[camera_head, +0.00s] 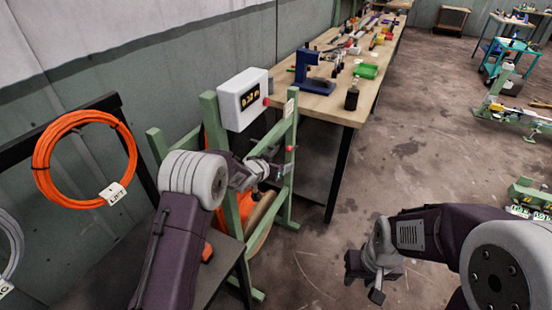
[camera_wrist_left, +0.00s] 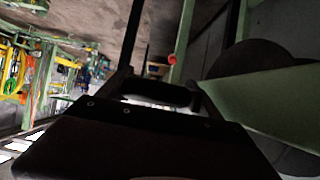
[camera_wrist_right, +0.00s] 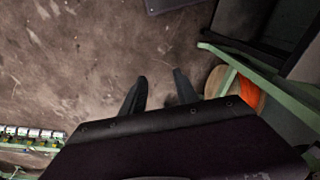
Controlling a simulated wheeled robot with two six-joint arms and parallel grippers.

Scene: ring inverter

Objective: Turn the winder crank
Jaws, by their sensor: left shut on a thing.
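The winder (camera_head: 237,195) is a green frame with an orange spool and a white counter box (camera_head: 242,98), left of centre in the head view. My left gripper (camera_head: 277,172) is at the frame's right side, shut on the winder crank. The crank is mostly hidden by the gripper; in the left wrist view its dark grip (camera_wrist_left: 160,92) lies across the fingers. A red knob (camera_head: 290,149) shows close by. My right gripper (camera_head: 368,277) hangs empty over the floor at the lower right; its fingers (camera_wrist_right: 160,95) stand apart in the right wrist view.
An orange cable coil (camera_head: 45,165) with a tag hangs on a dark rack at the left. A wooden workbench (camera_head: 320,107) with a blue press (camera_head: 312,76) and a dark bottle (camera_head: 352,96) stands behind the winder. The floor (camera_head: 410,160) to the right is mostly clear.

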